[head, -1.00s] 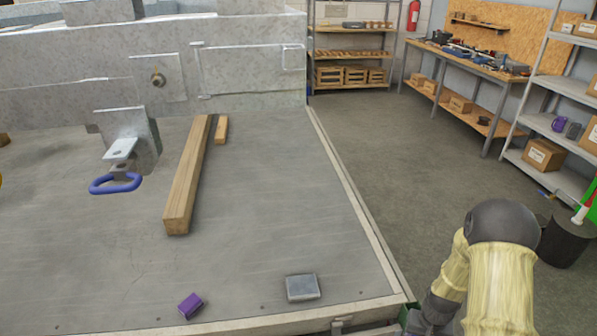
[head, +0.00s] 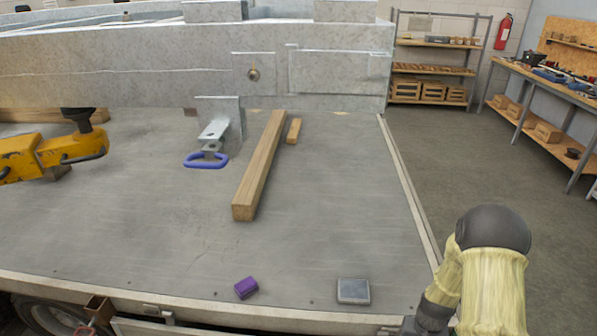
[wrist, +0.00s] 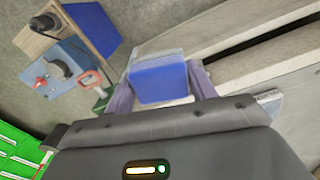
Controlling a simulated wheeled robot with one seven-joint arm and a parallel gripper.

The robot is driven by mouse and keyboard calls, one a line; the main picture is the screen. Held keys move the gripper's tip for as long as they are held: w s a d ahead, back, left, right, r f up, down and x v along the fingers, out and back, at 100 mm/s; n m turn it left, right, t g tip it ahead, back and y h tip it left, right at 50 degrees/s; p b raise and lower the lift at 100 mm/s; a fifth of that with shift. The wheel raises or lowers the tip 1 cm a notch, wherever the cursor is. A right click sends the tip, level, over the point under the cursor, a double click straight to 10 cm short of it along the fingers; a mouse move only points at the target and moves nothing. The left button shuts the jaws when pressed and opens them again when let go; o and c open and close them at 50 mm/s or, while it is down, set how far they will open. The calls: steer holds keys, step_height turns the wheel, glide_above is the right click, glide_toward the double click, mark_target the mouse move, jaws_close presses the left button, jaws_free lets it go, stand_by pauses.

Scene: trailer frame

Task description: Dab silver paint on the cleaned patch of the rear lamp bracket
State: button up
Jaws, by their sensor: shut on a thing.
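In the wrist view my gripper (wrist: 161,84) has purple fingers, one on each side of a blue block (wrist: 158,83) with a pale, clear-looking top edge; it is shut on this block. In the head view a grey metal bracket (head: 221,120) stands on the trailer deck, with a plate sticking out and a blue loop (head: 206,161) below it. A plate with a round brass-coloured fitting (head: 253,74) is on the frame wall behind. I cannot tell which is the rear lamp bracket, and no cleaned patch can be made out. My gripper is hidden in the head view.
A wooden beam (head: 259,170) and a small wood strip (head: 294,131) lie on the deck (head: 330,200). A purple block (head: 246,288) and a grey flat box (head: 353,291) lie near its front edge. A yellow tool (head: 40,156) is at left. The floor at right is clear.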

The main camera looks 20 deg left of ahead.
steer(key=w+a+r+t+y+p, duration=0.1)
steer(key=w+a+r+t+p, duration=0.1)
steer(key=w+a+r, duration=0.45)
steer(key=w+a+r+t+y+p, duration=0.15)
steer(key=a+r, duration=0.25)
steer(key=r, duration=0.5)
steer(key=m+t+y+p, duration=0.2)
steer(key=m+t+p, duration=0.2)
steer(key=t+p, duration=0.85)
glide_toward(311, 72)
steer(key=shift+s+f+t+h+b, duration=0.25)
steer(key=shift+s+f+t+b, duration=0.4)
steer(key=shift+s+t, duration=0.15)
steer(key=shift+w, duration=0.2)
steer(key=shift+p+x, duration=0.6)
steer(key=shift+x, duration=2.25)
steer(key=shift+x, duration=0.95)
